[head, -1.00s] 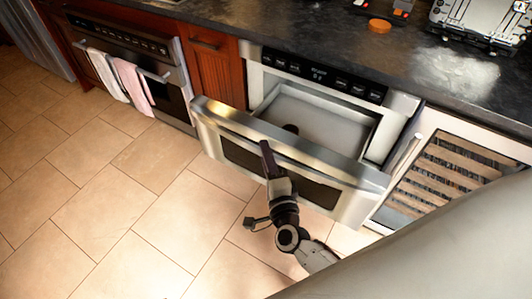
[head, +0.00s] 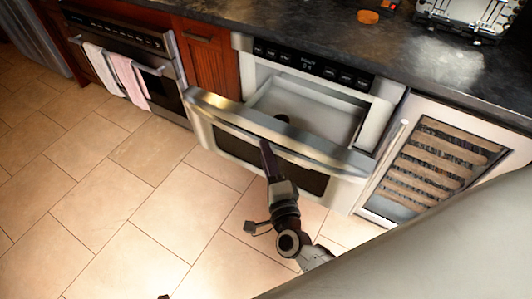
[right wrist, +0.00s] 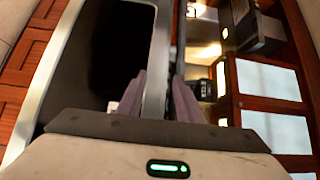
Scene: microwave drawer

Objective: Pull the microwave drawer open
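The microwave drawer (head: 340,163) stands well out from its housing (head: 260,66), with its pale inner tray (head: 315,112) showing. Its front is silver with a dark window. My right gripper (head: 275,140) is at the upper middle of that front, one dark finger outside and a dark tip behind the top edge. In the right wrist view, the two fingers of my right gripper (right wrist: 158,95) lie close on either side of a silver bar of the drawer front (right wrist: 158,60) and look shut on it. A small dark tip at the head view's bottom edge may be my left gripper (head: 163,297).
An oven (head: 130,60) with two towels stands to the left. A glass-fronted wine cooler (head: 430,165) is close on the right. The dark counter (head: 440,65) runs above. The tiled floor (head: 100,190) in front is clear.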

